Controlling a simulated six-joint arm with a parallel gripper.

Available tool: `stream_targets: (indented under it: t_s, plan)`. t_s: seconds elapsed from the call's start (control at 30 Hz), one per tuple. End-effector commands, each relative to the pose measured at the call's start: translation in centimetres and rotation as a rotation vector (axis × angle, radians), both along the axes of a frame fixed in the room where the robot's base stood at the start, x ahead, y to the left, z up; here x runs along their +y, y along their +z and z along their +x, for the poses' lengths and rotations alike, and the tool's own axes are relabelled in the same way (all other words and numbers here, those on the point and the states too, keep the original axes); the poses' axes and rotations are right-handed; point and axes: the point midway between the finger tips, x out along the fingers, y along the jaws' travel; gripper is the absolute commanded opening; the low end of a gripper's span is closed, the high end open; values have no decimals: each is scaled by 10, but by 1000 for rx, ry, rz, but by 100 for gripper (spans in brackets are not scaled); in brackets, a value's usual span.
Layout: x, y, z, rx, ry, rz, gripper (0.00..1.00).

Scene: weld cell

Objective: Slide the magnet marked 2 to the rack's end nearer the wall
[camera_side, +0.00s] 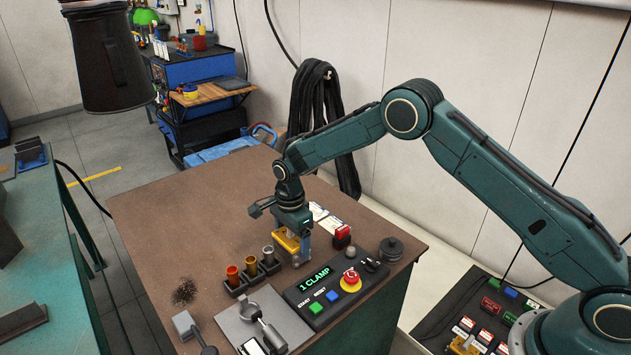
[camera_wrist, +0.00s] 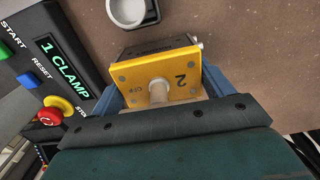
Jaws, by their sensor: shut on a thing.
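The magnet marked 2 (camera_wrist: 181,69) is a yellow block with a pale central stud and a dark body behind it. It sits between the blue fingers of my gripper (camera_wrist: 161,92), which is shut on it. In the side view my gripper (camera_side: 292,249) holds the yellow magnet (camera_side: 286,241) low over the brown table; I cannot tell whether the magnet touches the tabletop. A dark rack (camera_side: 254,277) with three cups stands just left of my gripper. Its near end (camera_wrist: 150,9) shows at the top of the wrist view.
The clamp control box (camera_side: 318,292) with its red stop knob (camera_side: 350,276) lies close on the right. A grey plate with a clamp (camera_side: 263,325) is at the front. The table (camera_side: 190,215) is clear behind and left.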

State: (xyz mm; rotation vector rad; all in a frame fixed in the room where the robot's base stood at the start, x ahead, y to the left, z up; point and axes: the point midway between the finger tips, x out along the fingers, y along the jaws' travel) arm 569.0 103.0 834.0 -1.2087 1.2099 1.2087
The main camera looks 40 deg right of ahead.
Motion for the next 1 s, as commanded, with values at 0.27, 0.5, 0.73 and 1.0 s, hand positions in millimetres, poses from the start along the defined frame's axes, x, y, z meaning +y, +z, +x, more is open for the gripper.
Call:
stream_targets:
  t_s: [0.27, 0.5, 0.73, 1.0]
  plan:
    - [8, 1, -4, -3, 1, 1, 16]
    - [9, 1, -4, -3, 1, 1, 16]
    - [8, 1, -4, -2, 0, 1, 100]
    - [8, 3, -4, -2, -1, 0, 100]
